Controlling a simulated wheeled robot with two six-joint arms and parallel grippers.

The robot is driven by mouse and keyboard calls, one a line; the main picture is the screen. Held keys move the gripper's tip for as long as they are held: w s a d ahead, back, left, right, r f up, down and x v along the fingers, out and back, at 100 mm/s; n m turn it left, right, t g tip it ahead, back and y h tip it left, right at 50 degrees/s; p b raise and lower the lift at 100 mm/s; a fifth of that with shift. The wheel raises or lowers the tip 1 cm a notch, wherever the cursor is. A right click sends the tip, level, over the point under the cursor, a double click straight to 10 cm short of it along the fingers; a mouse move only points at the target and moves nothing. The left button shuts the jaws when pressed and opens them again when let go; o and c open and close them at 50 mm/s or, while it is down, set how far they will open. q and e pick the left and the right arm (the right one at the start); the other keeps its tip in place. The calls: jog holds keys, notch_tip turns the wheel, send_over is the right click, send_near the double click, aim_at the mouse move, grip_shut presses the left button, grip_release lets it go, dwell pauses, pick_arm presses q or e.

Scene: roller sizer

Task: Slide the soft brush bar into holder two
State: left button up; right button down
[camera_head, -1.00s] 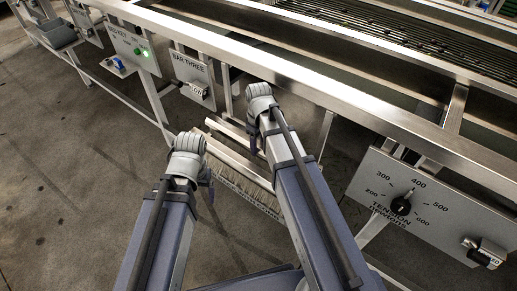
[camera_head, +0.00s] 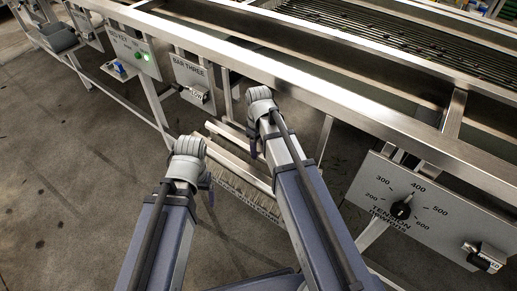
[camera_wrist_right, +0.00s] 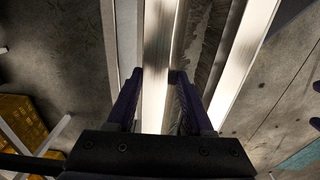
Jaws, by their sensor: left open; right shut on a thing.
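A pale metal bar with a fringe of bristles, the brush bar (camera_head: 240,185), lies slantwise between my two arms in the head view, below the machine's front rail. Its far end is hidden behind my right arm. My right gripper (camera_head: 254,146) is shut on it; in the right wrist view the bar (camera_wrist_right: 158,45) runs lengthwise between the two dark fingers (camera_wrist_right: 158,80). My left gripper (camera_head: 208,190) is open and empty beside the bar's left side. No label for holder two is readable.
The machine's steel rail (camera_head: 330,105) crosses above the grippers. A BAR THREE plate (camera_head: 190,72) with a small latch hangs left of them, and a TENSION dial panel (camera_head: 430,210) to the right. Another bright rail (camera_wrist_right: 245,60) runs alongside the bar. Open concrete floor lies left.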

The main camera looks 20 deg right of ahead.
aim_at(259, 149)
notch_tip(259, 149, up, 10)
jog(key=p, duration=0.9)
jog(key=shift+f, duration=0.1)
